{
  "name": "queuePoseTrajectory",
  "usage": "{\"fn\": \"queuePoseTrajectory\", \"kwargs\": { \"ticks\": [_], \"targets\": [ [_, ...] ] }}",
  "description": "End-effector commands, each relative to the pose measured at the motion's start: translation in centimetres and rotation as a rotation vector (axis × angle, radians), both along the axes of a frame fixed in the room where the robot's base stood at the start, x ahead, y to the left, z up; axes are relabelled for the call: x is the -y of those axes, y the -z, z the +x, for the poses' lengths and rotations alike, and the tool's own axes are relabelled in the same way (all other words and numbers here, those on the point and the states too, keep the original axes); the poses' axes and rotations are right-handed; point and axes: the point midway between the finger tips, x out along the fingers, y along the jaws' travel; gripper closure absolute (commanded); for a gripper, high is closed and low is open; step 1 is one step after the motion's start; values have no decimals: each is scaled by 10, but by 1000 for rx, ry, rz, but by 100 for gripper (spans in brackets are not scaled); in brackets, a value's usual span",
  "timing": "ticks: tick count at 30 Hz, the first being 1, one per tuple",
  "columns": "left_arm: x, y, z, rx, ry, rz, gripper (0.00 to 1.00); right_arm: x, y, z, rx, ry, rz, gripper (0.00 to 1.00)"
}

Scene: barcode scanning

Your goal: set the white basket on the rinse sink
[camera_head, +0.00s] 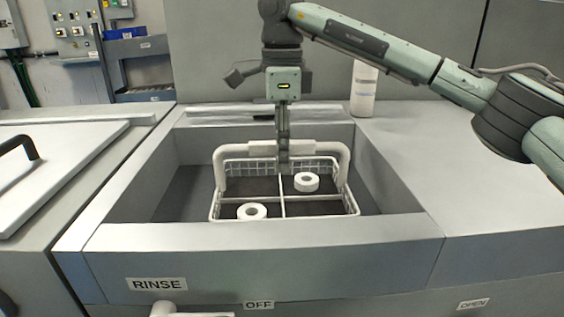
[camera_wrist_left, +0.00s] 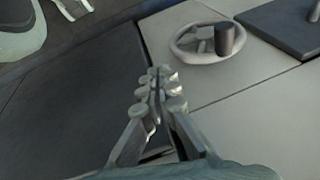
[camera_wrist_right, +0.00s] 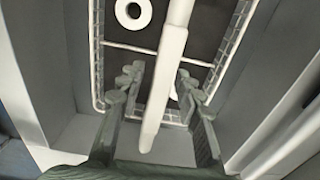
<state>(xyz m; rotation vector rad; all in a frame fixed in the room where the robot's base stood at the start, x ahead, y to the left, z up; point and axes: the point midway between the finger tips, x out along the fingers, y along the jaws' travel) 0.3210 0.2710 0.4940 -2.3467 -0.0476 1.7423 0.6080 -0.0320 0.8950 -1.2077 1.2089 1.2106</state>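The white basket (camera_head: 283,217) is a wire basket with a thick white handle (camera_head: 235,150). It is down inside the rinse sink (camera_head: 155,232) and holds two white rings, (camera_head: 307,182) and (camera_head: 251,211). My right gripper (camera_head: 283,165) points down at the middle of the handle. In the right wrist view its fingers (camera_wrist_right: 160,88) stand apart on either side of the handle (camera_wrist_right: 168,75), with gaps showing. My left gripper (camera_wrist_left: 157,88) is out of the head view; in its wrist view its fingertips are together with nothing between them.
A white bottle (camera_head: 364,88) stands on the counter behind right of the sink. A lid with a black handle (camera_head: 18,150) lies at the left. The counter right of the sink (camera_head: 430,165) is clear. The left wrist view shows a round wheel-like ring (camera_wrist_left: 205,42).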

Motion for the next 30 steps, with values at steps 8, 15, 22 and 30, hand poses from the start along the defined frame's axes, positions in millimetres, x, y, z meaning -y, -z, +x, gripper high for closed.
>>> {"fn": "queuePoseTrajectory", "kwargs": {
  "ticks": [8, 15, 22, 30],
  "targets": [
    [-1, 5, 0, -5, 1, -1, 100, -1, -63, 0, 3, 1, 0, 66],
    [-1, 13, 0, -15, 1, -4, 100, 0, -90, 0, 1, 1, -1, 66],
    [0, 14, 3, -7, 2, -4, 100, 0, -94, 0, 0, 0, 0, 66],
    [0, 11, 6, -1, 2, -7, 100, 0, -93, 0, 0, 0, 0, 66]
  ]
}}
